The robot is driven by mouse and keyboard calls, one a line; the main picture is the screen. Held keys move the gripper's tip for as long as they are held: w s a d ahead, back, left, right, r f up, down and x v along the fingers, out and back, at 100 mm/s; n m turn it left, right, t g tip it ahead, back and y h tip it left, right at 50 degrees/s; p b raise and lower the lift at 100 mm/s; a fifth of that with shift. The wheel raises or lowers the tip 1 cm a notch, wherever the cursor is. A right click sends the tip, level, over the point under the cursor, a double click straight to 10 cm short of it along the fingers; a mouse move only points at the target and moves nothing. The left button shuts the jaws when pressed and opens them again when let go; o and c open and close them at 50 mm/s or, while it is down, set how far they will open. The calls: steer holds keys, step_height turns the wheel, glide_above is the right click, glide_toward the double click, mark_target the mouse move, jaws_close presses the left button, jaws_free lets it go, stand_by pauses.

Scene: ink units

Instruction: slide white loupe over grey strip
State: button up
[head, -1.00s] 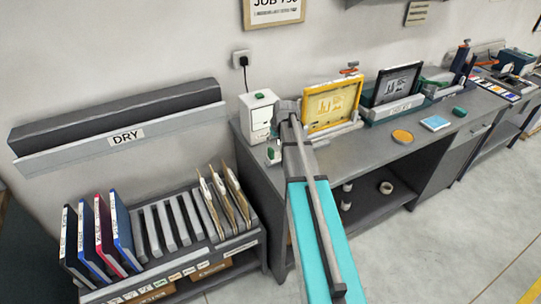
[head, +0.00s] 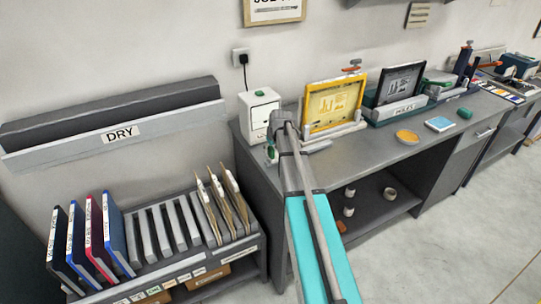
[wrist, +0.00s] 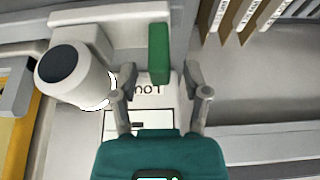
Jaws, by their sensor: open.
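In the wrist view a white cylinder with a dark round top, seemingly the white loupe (wrist: 75,74), stands left of my gripper (wrist: 158,97). My gripper is open, its fingers apart, above a white card with upside-down lettering that seems to begin "Lou". A green upright block (wrist: 159,53) shows just beyond the gap between the fingers; no contact is visible. In the head view my gripper (head: 281,124) is at the left end of the bench, and I cannot make out the loupe there. I cannot pick out the grey strip for certain in either view.
A white box (head: 262,108) stands behind my gripper. A yellow framed screen (head: 333,104) and a dark framed screen (head: 398,84) stand to the right on the grey bench (head: 375,152). A rack of folders (head: 165,245) is at the left, lower than the bench.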

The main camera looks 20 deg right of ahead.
steer(key=shift+b+x, duration=0.7)
steer(key=shift+x, duration=0.35)
jaws_close()
